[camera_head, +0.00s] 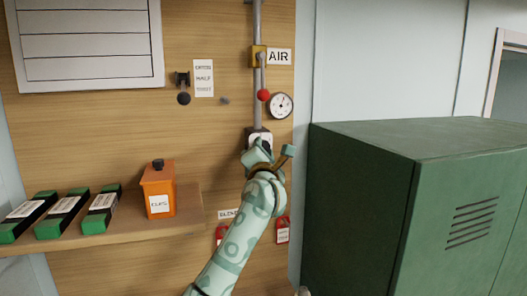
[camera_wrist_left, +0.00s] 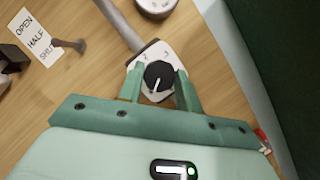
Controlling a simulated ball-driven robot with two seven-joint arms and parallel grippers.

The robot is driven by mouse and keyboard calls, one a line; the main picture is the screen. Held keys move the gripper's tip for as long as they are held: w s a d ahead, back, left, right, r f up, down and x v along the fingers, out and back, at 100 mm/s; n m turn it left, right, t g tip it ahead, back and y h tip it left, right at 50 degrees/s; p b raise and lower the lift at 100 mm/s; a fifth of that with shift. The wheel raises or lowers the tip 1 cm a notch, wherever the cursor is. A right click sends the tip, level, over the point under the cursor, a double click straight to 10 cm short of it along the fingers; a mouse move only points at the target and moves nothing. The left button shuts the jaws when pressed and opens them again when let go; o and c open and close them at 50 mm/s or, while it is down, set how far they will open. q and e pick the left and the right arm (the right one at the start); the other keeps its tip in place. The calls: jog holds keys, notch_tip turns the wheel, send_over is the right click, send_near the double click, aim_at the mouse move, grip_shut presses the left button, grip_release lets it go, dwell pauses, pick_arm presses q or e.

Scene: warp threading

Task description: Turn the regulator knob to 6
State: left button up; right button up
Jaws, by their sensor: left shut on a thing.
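The regulator knob (camera_wrist_left: 158,76) is a round black knob with a white pointer line, on a pale plate (camera_wrist_left: 151,57) with small marks around it. In the left wrist view my left gripper (camera_wrist_left: 160,85) has one finger on each side of the knob and is shut on it. The pointer runs toward the lower left in that view; the marks are too small to read. In the head view the regulator plate (camera_head: 257,133) sits at the lower end of the grey pipe, and my left gripper (camera_head: 262,150) covers most of it.
Above the regulator are a pressure gauge (camera_head: 280,105), a red ball handle (camera_head: 263,95) and an AIR sign (camera_head: 279,57). A shelf (camera_head: 130,223) with an orange box (camera_head: 158,190) and green boxes is at left. A green cabinet (camera_head: 360,205) stands close at right.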

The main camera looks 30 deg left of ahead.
pick_arm(q)
jog(key=o, duration=1)
jog(key=b+v, duration=0.4)
jog(key=v, duration=1.2)
jog(key=shift+s+d+f+b, duration=0.1)
jog(key=shift+f+b, duration=0.05)
jog(key=shift+b, duration=0.25)
